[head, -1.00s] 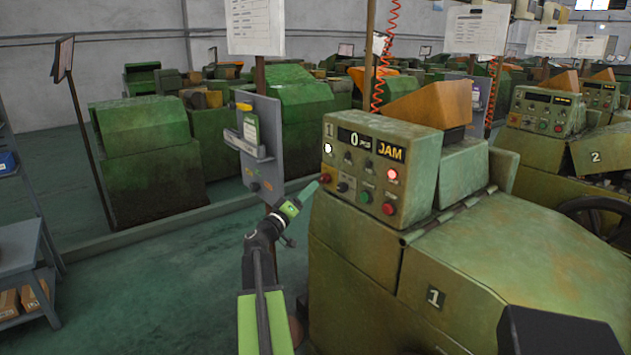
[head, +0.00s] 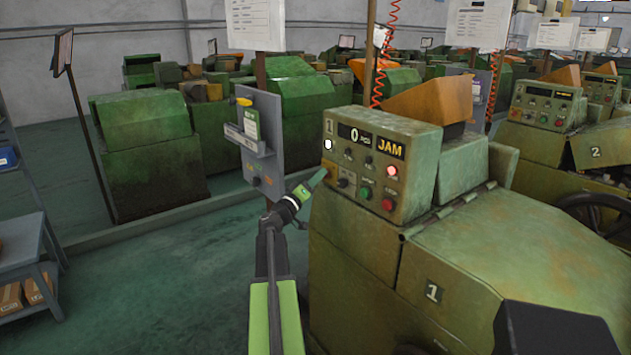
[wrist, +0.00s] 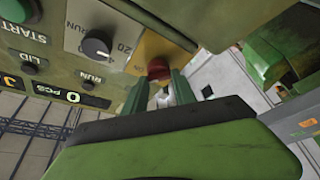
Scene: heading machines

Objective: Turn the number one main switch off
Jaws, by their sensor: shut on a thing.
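The number one machine (head: 400,270) is green and carries a control panel (head: 380,155) with its lights lit, a "0 PCS" display and a yellow "JAM" sign. Its main switch shows in the wrist view as a red knob (wrist: 158,68) on a yellow plate (wrist: 150,48). My gripper (head: 320,178) is at the panel's lower left corner in the head view and partly covers the switch there. In the wrist view my gripper's two green fingers (wrist: 160,88) are shut on the red knob, one on each side. The knob's exact turned position is hard to tell.
A black knob (wrist: 97,46) sits close beside the switch on the panel. A grey post panel (head: 262,140) stands just left of the machine. The number two machine (head: 590,155) is at the right. The floor (head: 160,280) at the left is clear.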

